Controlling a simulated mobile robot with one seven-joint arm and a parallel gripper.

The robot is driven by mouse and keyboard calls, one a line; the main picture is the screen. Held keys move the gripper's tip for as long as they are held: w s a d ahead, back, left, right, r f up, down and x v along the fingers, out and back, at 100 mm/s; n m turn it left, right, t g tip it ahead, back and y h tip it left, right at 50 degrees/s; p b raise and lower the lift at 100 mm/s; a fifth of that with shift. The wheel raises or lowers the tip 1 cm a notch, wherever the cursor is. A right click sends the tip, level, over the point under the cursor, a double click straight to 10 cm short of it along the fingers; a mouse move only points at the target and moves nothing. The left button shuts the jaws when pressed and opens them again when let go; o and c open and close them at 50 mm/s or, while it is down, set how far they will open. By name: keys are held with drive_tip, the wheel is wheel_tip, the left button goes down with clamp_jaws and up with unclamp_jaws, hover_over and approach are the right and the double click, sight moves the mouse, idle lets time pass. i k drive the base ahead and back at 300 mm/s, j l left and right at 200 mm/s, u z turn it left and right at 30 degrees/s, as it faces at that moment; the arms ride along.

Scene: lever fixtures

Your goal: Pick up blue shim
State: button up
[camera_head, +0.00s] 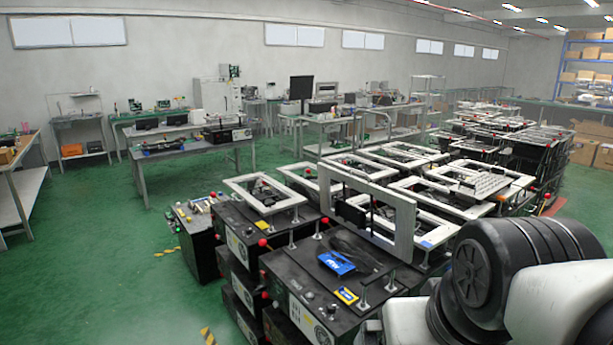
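A flat blue piece with a white marking (337,262), the likely blue shim, lies on the black top of the nearest fixture (318,276), near the middle of the picture. It lies in front of an upright white-framed plate. A dark, thin item lies just right of it. My arm's black and white links fill the lower right corner. My gripper is outside the picture, so I cannot see whether it is open or shut.
A yellow and blue small piece (346,295) lies in front of the blue piece, near a metal post. An upright white frame (372,210) stands behind. More black fixtures with white frames crowd the back and right. Green floor (120,270) is open at left.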

sight(342, 291)
drive_tip(key=i+j+z, duration=0.6)
drive_tip(key=j, duration=0.15)
drive_tip(key=j+z, duration=0.3)
drive_tip(key=i+j+z, duration=0.15)
drive_tip(key=j+z, duration=0.15)
drive_tip(key=j, duration=0.3)
drive_tip(key=i+j+z, duration=0.1)
drive_tip(key=j+z, duration=0.2)
drive_tip(key=j, duration=0.2)
drive_tip(key=j+z, duration=0.3)
drive_tip(key=j, duration=0.2)
